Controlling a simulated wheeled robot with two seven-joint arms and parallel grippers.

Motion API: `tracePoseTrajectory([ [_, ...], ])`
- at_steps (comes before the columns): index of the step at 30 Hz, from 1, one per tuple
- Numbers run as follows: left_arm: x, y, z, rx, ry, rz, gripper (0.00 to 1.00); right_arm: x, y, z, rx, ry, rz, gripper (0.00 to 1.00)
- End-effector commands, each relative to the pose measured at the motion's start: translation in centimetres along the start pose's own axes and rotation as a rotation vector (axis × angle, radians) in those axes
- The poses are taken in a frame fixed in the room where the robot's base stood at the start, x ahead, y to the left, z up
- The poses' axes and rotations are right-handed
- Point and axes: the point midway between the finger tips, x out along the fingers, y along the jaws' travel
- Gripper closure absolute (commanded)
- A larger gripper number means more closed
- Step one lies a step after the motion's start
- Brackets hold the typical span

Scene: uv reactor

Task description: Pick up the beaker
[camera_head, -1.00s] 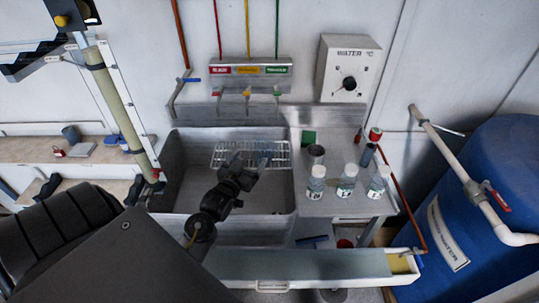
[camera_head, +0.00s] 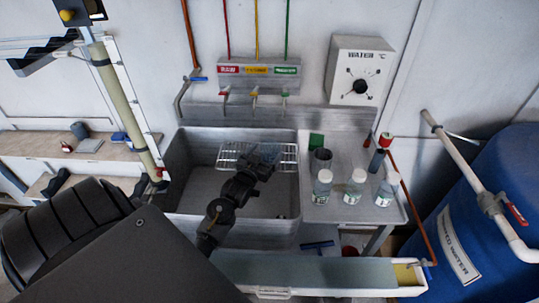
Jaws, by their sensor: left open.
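A small bluish, see-through object (camera_head: 271,149), which looks like the beaker, stands on the wire rack (camera_head: 229,155) over the back of the sink. My left gripper (camera_head: 266,158) is open, right at this object and overlapping it in the picture. The gripper hides most of it. I cannot tell whether the fingers are around it or touching it. My right gripper is not in view.
The metal sink (camera_head: 188,190) surrounds the rack. Right of it, a grey cup (camera_head: 320,162), several bottles such as this one (camera_head: 355,186) and a green block (camera_head: 317,141) stand on the counter (camera_head: 335,212). Three taps (camera_head: 254,96) hang above the rack.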

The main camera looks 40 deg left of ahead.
Motion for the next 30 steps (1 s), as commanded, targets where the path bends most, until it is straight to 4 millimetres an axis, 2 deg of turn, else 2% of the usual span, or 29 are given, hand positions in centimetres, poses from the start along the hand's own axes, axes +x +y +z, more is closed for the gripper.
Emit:
tracePoseTrajectory([
  [6, 2.9, 0.3, -0.5, -0.002, 0.0, 0.0, 0.17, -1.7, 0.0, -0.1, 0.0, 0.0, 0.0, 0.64],
  [10, 4.5, 0.3, -0.2, 0.0, 0.0, 0.0, 0.17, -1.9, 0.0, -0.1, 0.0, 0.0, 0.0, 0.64],
  [20, 5.1, 0.3, -0.1, 0.001, 0.001, 0.001, 0.19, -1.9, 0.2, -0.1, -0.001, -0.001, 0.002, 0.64],
  [30, 5.0, 0.3, -0.1, 0.0, 0.0, 0.001, 0.63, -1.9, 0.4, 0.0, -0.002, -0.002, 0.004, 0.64],
])
